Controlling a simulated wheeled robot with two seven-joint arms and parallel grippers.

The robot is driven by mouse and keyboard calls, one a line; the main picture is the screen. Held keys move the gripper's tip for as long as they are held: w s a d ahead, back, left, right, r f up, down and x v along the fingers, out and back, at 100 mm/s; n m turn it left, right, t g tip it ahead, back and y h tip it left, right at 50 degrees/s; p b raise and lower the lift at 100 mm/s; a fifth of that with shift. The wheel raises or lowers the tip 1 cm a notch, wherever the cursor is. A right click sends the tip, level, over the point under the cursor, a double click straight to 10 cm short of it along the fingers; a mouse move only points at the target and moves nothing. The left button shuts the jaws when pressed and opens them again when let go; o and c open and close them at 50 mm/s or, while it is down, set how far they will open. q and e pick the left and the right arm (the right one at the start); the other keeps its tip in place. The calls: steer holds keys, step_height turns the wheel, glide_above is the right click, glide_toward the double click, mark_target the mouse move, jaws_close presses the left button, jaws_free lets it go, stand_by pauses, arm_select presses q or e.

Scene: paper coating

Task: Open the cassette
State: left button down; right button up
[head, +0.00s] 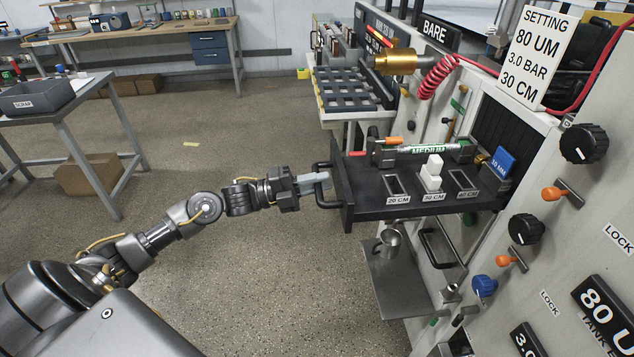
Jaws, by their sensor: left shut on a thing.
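The black cassette (362,208) sticks out from the front of the machine in the middle of the head view. It looks like a drawer, with a black bar handle (319,176) on its left end. Slots labelled 20 CM, 30 CM and 40 CM show on its top, and a white block (431,172) stands at the 30 CM slot. A rod marked MEDIUM (431,149) lies across its back. My left gripper (318,179) is shut on the cassette handle, with my arm reaching in from the lower left. My right gripper is not in view.
A sign (530,55) reads 80 UM, 3.0 BAR, 30 CM. Black knobs (584,144), orange levers and a blue knob (484,287) line the machine's front. A metal shelf (400,283) sits below the cassette. A grey bin (38,96) rests on a table at left.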

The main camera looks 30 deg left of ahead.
arm_select(q)
steer(key=c, duration=1.4)
jaws_free()
steer(key=shift+s, duration=0.1)
steer(key=shift+c, duration=0.2)
steer(key=shift+f, duration=0.1)
steer(key=shift+s+a+f, duration=0.15)
steer(key=shift+s+a, duration=0.05)
steer(key=shift+a, duration=0.1)
steer(key=b+v, duration=0.3)
steer(key=v, duration=0.7)
steer(key=shift+a, duration=0.1)
